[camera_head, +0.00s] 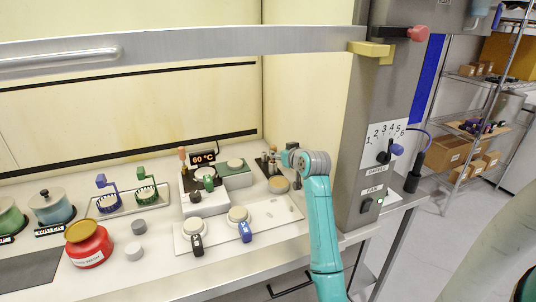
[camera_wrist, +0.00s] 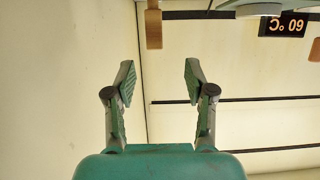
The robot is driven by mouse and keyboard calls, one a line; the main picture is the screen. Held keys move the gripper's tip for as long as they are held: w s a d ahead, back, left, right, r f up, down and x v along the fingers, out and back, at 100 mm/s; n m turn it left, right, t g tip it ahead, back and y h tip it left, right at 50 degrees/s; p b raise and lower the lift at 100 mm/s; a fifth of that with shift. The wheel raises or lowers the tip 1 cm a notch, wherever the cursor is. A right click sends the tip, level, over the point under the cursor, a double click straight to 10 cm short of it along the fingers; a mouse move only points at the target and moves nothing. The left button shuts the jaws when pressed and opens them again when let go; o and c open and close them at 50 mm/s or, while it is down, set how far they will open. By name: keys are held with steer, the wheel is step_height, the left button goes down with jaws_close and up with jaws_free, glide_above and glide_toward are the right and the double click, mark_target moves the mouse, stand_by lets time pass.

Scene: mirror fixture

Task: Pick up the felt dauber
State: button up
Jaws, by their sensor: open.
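My gripper (camera_wrist: 158,82) is open, with nothing between its fingers in the wrist view. In the head view my gripper (camera_head: 281,158) is small, at the right end of the fixtures, beside dark-and-wood pieces. A wooden handle (camera_wrist: 153,25) shows beyond the fingers in the upside-down wrist view, apart from them. Another wooden handle (camera_head: 183,153) stands left of the temperature display in the head view; it also shows at the wrist view's right edge (camera_wrist: 315,50). No felt tip is visible on either, so I cannot tell which is the felt dauber.
A display reading 60 °C (camera_head: 203,158) stands behind a white fixture. A white plate with two knobs (camera_head: 271,222) lies in front. A red jar (camera_head: 88,243) and pots stand left. A raised sash (camera_head: 190,48) crosses above; a grey post (camera_head: 372,110) bounds the right side.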

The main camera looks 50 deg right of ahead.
mark_target(274, 149)
steer(key=shift+s+d+x, duration=0.1)
steer(key=shift+d+x, duration=0.05)
steer(key=shift+x, duration=2.35)
steer(key=shift+s+d+x, duration=0.1)
steer(key=shift+d+x, duration=0.05)
steer(key=shift+x, duration=2.4)
jaws_close()
